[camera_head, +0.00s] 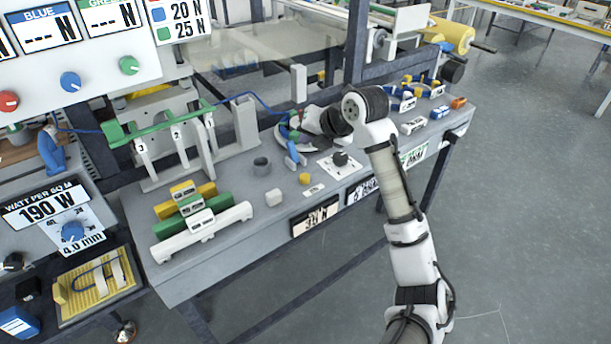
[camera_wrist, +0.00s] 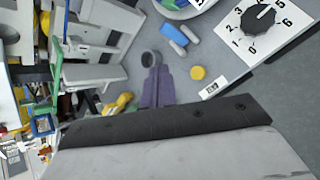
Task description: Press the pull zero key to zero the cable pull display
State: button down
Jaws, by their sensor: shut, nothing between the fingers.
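The pull zero key looks to be the round yellow button (camera_head: 305,178) on the grey bench top, beside a small white label (camera_head: 314,190). In the wrist view the yellow button (camera_wrist: 197,73) lies to the right of my gripper (camera_wrist: 157,76), and its label (camera_wrist: 212,88) seems to read ZERO. My gripper is shut and empty, its purple-grey fingers together and apart from the button in the picture. I cannot tell its height above the bench. A display reading about 30 N (camera_head: 317,221) is on the bench's front edge; whether it is the cable pull display is unclear.
A black dial knob (camera_head: 340,158) on a white numbered plate stands right of the button. A grey ring (camera_head: 261,166) and a white block (camera_head: 274,197) stand to its left. Blue and grey pieces (camera_wrist: 172,38) lie behind it. White, green and yellow bars (camera_head: 203,230) are further left.

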aim_at(307, 179)
jog(key=shift+f, duration=0.1)
notch_tip(307, 179, down, 8)
jog(key=b, duration=0.4)
jog(key=shift+b, duration=0.3)
jog(key=shift+f+b, duration=0.3)
dwell(1.4)
jog(key=shift+f+b, duration=0.45)
jog(key=shift+b, duration=0.15)
jog(key=shift+f+b, duration=0.5)
jog(key=shift+b, duration=0.05)
dwell(0.6)
jog(key=shift+r, duration=0.1)
jog(key=shift+r+p, duration=0.4)
jog(key=shift+r, duration=0.45)
